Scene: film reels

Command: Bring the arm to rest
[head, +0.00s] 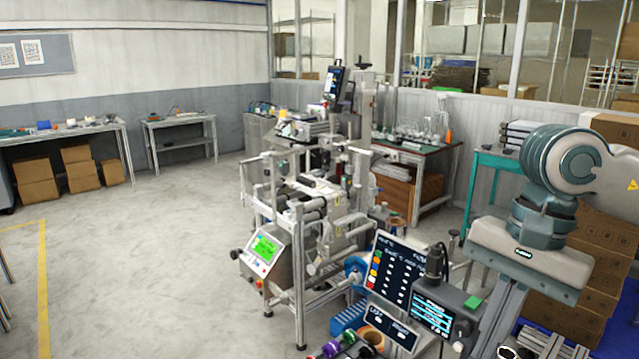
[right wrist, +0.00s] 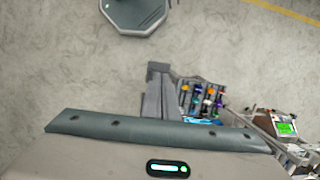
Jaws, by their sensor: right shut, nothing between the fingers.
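My right arm (head: 570,165) comes in from the right edge in the head view, bent with its wrist hanging down. My right gripper (right wrist: 158,69) is shut and empty in the right wrist view, its fingers together above the grey floor. In the head view its fingers (head: 497,318) point down toward the bottom edge. They appear in front of the machine area and hold nothing. My left arm and left gripper are in neither view.
A rack of coloured reels (right wrist: 203,100) lies right of the fingers in the wrist view. A screen panel (head: 388,272), a small display unit (head: 435,315) and a framed machine (head: 300,225) stand left of my right arm. Cardboard boxes (head: 570,310) are behind it. Open floor (head: 140,270) lies left.

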